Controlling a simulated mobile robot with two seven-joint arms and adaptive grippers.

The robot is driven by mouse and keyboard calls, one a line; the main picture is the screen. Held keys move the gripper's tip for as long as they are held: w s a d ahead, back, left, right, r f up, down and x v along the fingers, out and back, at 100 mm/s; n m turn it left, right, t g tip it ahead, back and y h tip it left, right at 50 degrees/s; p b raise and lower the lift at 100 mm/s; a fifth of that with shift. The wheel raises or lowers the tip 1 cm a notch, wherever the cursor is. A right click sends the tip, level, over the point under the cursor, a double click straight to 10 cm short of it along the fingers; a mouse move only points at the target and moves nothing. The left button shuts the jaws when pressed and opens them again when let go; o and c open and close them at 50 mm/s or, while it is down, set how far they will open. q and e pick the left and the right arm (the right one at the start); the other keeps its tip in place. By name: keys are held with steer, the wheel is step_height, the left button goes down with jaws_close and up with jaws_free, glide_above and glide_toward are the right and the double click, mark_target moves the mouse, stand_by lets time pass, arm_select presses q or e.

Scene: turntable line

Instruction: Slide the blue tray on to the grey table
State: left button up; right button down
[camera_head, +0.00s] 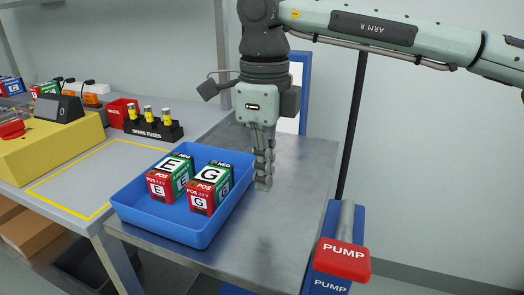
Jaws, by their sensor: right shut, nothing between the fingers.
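The blue tray (178,228) sits at the seam between the light bench on the left and the brushed grey metal table (285,225). Most of it appears over the metal table; I cannot tell whether its left edge still rests on the bench. It holds two red, white and green battery blocks, one marked E (160,187) and one marked G (201,196). My right gripper (263,184) is shut and empty, pointing down over the metal table just right of the tray's right wall. I cannot tell whether it touches the tray. My left gripper is not in view.
The bench has a yellow-outlined area (75,175), a spare-fuse holder (153,130), a red bin (121,112) and a yellow unit (55,145). A red pump pedal (342,260) stands at the metal table's right. The metal table's right half is clear.

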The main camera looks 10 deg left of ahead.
step_height(320, 180, down, 4)
steer(key=shift+r, duration=0.1)
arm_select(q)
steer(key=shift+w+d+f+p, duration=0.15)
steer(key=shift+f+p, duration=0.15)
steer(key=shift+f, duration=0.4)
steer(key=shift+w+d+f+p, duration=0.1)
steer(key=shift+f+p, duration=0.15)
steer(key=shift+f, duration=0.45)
arm_select(e)
steer(key=shift+w+a+f, duration=0.15)
steer(key=shift+w+a, duration=0.1)
steer(key=shift+a, duration=0.75)
steer(key=shift+w+a+f, duration=0.1)
steer(key=shift+w+a, duration=0.1)
steer(key=shift+a, duration=0.8)
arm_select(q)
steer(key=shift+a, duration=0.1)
arm_select(e)
steer(key=shift+w, duration=0.1)
